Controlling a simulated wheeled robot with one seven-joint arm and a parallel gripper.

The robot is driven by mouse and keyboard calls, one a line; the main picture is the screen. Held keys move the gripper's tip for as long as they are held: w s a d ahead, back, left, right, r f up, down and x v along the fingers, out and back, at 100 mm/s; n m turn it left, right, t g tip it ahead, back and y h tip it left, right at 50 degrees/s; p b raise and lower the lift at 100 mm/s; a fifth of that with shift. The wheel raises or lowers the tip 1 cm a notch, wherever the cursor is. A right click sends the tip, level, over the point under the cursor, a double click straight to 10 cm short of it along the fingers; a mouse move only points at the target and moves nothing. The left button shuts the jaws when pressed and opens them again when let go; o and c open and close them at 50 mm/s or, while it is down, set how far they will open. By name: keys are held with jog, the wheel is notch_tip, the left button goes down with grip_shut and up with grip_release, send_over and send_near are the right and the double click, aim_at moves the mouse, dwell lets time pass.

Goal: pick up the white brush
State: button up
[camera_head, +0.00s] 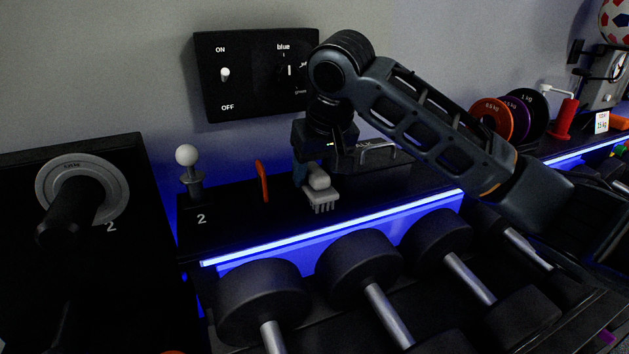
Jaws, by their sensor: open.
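The white brush (321,196) sits on the black shelf (245,229) behind the blue light strip. Its pale body shows on top and its bristles hang at the front edge, toward the camera. My gripper (318,168) comes down from above, at and just behind the brush, with the fingers mostly hidden by its dark housing and the brush. It is open. I cannot tell whether a finger touches the brush.
An orange upright piece (262,181) and a white-knobbed lever (188,168) stand left of the brush. A metal handle (378,150) lies behind right. A switch panel (256,75) is on the wall. Several dumbbells (359,265) fill the rack in front; weight plates (492,121) stand right.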

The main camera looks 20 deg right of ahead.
aim_at(311, 165)
jog(key=shift+x, duration=0.9)
jog(key=shift+s, duration=0.1)
jog(key=c, duration=0.8)
jog(key=shift+o, duration=0.2)
jog(key=shift+r, duration=0.15)
jog(key=shift+s+a+r, duration=0.1)
jog(key=shift+s+r, duration=0.05)
jog(key=r, duration=0.3)
jog(key=r+b, duration=0.1)
jog(key=r, duration=0.2)
jog(key=shift+s+r, duration=0.2)
jog(key=shift+s, duration=0.05)
jog(key=s, duration=1.9)
